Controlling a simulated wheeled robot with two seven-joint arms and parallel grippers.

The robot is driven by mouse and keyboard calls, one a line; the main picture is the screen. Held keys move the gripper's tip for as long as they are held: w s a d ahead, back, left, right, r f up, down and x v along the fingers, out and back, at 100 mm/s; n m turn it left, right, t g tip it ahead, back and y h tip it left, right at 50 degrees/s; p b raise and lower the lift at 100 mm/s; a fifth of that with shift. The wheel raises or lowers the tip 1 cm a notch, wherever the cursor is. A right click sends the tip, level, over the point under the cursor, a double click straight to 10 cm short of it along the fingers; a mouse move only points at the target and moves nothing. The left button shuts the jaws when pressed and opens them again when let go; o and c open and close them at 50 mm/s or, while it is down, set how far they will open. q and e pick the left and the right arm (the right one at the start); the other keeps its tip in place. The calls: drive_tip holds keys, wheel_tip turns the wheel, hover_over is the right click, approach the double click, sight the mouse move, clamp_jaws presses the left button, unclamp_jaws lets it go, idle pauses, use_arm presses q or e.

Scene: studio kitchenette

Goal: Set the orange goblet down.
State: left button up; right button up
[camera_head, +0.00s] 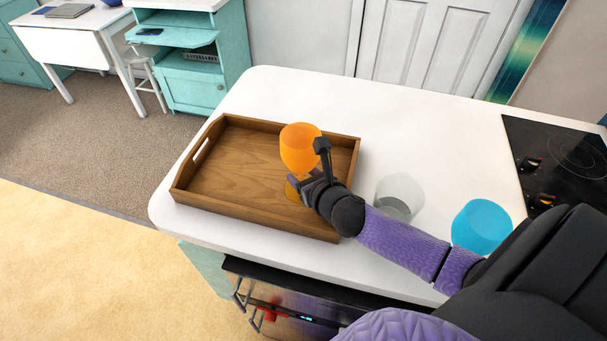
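The orange goblet (299,148) is upright over the wooden tray (228,190), toward the tray's right side. Its foot shows low beside my gripper and looks to be at the tray floor, though contact is hard to tell. My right gripper (307,165) reaches in from the right at the goblet's lower part. Its two dark fingers look spread apart, one by the right edge of the bowl and one lower near the foot. The stem is mostly hidden by the gripper. My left gripper is not in view.
The tray stands on a white counter (270,90). A clear grey glass (400,192) and a blue goblet (481,226) stand to the right, close to my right arm. A black cooktop (555,150) is at the far right. The counter behind the tray is clear.

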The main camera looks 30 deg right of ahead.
drive_tip(key=shift+s+r, duration=0.25)
drive_tip(key=p+v, duration=0.3)
drive_tip(key=v, duration=0.8)
drive_tip(key=shift+s, duration=0.25)
idle(0.6)
